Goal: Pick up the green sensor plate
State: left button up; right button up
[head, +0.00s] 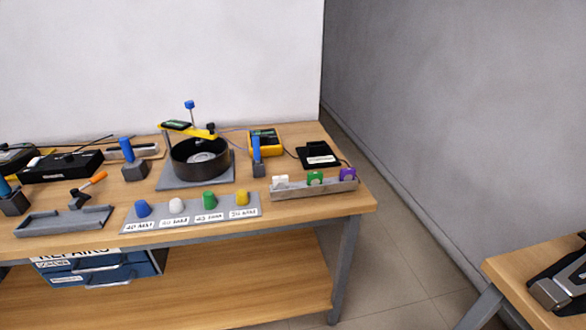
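The green sensor plate (315,179) stands upright in a grey slotted holder (318,189) near the right end of the workbench. A white plate (280,182) stands to its left and a purple plate (347,174) to its right in the same holder. The plate's lower part is hidden by the holder. Neither of my grippers can be made out in the head view, and nothing touches the green plate.
A tray of labelled coloured caps (190,218) lies left of the holder. A black round pan (200,158), a yellow meter (265,143) and a black pad (318,155) stand behind. A second table (510,268) at right bears a black and metal object (560,284).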

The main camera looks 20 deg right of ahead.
aim_at(313, 178)
jog(key=i+z, duration=0.25)
jog(key=z, duration=0.25)
jog(key=i+z, duration=0.25)
jog(key=z, duration=0.25)
jog(key=i+j+z, duration=0.15)
jog(key=z, duration=0.3)
jog(key=i, duration=0.1)
